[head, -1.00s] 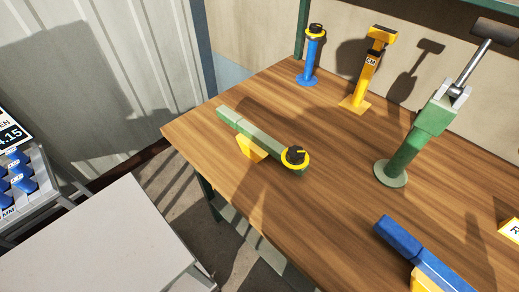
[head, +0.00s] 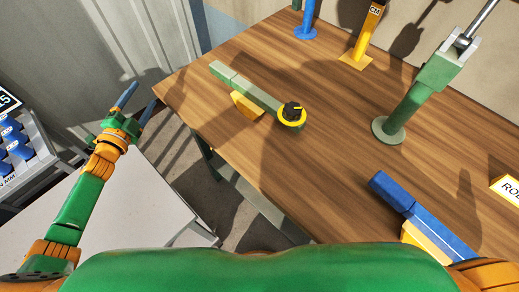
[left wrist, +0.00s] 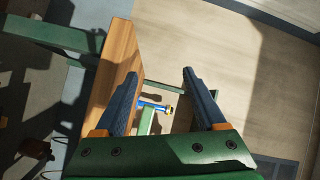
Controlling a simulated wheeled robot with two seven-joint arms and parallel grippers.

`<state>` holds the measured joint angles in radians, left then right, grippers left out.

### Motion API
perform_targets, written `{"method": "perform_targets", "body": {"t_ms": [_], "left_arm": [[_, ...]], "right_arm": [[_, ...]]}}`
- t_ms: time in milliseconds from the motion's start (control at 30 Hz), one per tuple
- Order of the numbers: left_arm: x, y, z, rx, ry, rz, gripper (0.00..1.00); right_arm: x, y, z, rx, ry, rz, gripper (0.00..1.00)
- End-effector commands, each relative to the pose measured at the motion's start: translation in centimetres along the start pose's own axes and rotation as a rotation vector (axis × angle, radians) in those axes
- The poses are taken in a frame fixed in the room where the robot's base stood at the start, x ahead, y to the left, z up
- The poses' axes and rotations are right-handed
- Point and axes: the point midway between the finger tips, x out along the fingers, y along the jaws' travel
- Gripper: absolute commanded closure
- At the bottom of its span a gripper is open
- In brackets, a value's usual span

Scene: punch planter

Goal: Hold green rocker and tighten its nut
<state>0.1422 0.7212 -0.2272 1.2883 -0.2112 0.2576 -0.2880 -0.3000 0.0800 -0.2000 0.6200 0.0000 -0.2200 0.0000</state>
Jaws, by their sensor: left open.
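The green rocker (head: 240,87) lies on the wooden table, a pale green bar on a yellow support. Its nut (head: 291,112), a yellow ring with a black knob, sits at the bar's near right end. My left gripper (head: 136,100) is open and empty, off the table's left edge and to the left of the rocker. In the left wrist view its two dark blue fingers (left wrist: 158,98) stand apart. A green and a blue thing show small between them; I cannot tell if the green one is the rocker. My right gripper is not in view.
The wooden table (head: 330,175) has clear room around the rocker. A blue bar (head: 398,205) lies near the front right. A green lever press (head: 405,105), a yellow post (head: 366,38) and a blue post (head: 307,18) stand behind. A white surface (head: 150,205) is at lower left.

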Motion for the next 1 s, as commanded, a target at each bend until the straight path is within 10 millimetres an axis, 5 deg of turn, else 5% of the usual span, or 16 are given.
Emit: {"method": "perform_targets", "body": {"t_ms": [67,100,267,400,500,700,867,1000], "left_arm": [[1.3,-4.4,0.4,0.248,-0.066,-0.070,0.28],[2.0,-5.4,-1.7,0.341,-0.051,-0.079,0.28],[2.9,-5.7,-11.3,0.417,0.099,-0.120,0.28],[1.1,-6.1,-19.9,0.416,0.245,-0.223,0.28],[-1.4,-1.9,-24.4,0.377,0.306,-0.225,0.28],[-6.8,8.3,-28.7,0.346,0.260,-0.100,0.28],[-9.9,11.4,-31.0,0.345,0.213,-0.046,0.28],[-9.8,11.9,-31.6,0.351,0.197,-0.035,0.28]], "right_arm": [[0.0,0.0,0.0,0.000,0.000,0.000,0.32],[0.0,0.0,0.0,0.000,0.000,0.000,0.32],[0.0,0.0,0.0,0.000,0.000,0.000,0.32],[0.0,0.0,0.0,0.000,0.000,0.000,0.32],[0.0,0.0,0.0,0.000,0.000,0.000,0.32],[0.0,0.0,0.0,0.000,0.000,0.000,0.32],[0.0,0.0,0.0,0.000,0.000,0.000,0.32],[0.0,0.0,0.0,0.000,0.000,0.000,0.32]]}}
